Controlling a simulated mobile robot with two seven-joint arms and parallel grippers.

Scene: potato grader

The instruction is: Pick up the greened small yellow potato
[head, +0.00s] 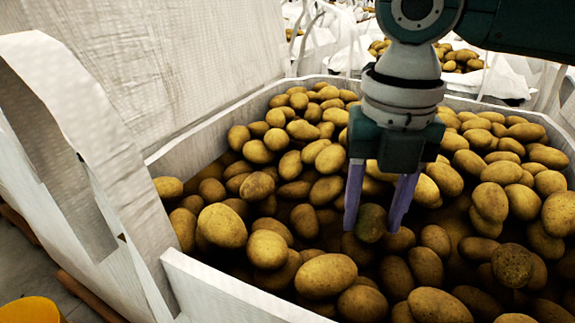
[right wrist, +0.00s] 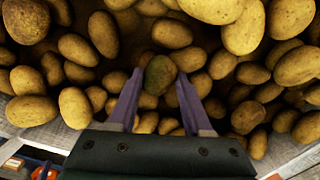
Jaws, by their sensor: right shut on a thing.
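The greened small yellow potato (head: 371,222) is dark olive green and sits between the fingers of my right gripper (head: 379,222) in the head view. The fingers point down into a large white bag of potatoes (head: 225,290). In the right wrist view the green potato (right wrist: 158,75) lies between the two purple fingertips (right wrist: 158,80), which close on its sides. Other potatoes lie close around it, and I cannot tell whether it touches them. My left gripper is not in view.
Many yellow potatoes (head: 326,275) fill the bag around the gripper. A darker, speckled potato (head: 512,265) lies to the right. The bag's front wall and a white strap (head: 85,130) stand at left. A yellow object (head: 30,310) is at the lower left.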

